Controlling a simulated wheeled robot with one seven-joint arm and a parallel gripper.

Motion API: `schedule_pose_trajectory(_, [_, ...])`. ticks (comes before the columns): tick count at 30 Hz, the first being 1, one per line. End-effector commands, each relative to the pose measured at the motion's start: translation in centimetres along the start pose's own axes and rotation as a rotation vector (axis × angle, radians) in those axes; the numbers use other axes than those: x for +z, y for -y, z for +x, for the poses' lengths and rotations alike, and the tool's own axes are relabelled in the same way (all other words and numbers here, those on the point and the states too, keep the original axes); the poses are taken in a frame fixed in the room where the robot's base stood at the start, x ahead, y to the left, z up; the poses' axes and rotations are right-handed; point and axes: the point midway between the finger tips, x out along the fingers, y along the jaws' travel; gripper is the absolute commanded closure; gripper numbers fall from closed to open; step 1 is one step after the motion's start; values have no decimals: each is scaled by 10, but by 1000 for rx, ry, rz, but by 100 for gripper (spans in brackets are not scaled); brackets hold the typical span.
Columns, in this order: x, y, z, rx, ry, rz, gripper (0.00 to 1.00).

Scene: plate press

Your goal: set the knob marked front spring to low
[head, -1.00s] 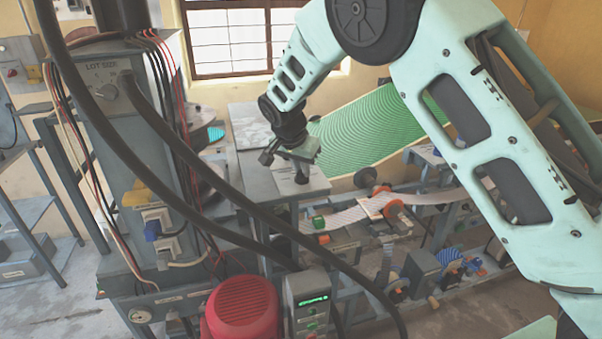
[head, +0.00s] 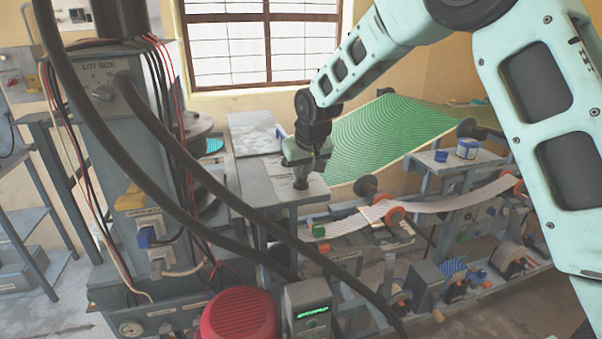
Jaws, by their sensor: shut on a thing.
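My gripper (head: 301,172) points down over the pale labelled plate (head: 282,188) on top of the grey cabinet in the middle. It is shut on a small dark knob (head: 300,184) that stands up from this plate. The gripper hides most of the knob, so I cannot tell which way it points. The plate's lettering is too small to read, so I cannot confirm the front spring mark.
Thick black cables (head: 190,165) cross in front at the left. The LOT SIZE dial (head: 102,93) is on the grey column. A red motor cover (head: 240,316) and a control box (head: 308,310) stand low in front. A green ridged sheet (head: 385,135) slopes behind.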

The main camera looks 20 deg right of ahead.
Motion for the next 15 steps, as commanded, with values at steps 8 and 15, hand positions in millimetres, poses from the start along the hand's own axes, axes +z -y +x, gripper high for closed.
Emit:
schedule_pose_trajectory(8, [-1,-3,-2,-102,0,-238,100])
schedule_pose_trajectory(15, [-2,-3,-2,-189,-1,-446,100])
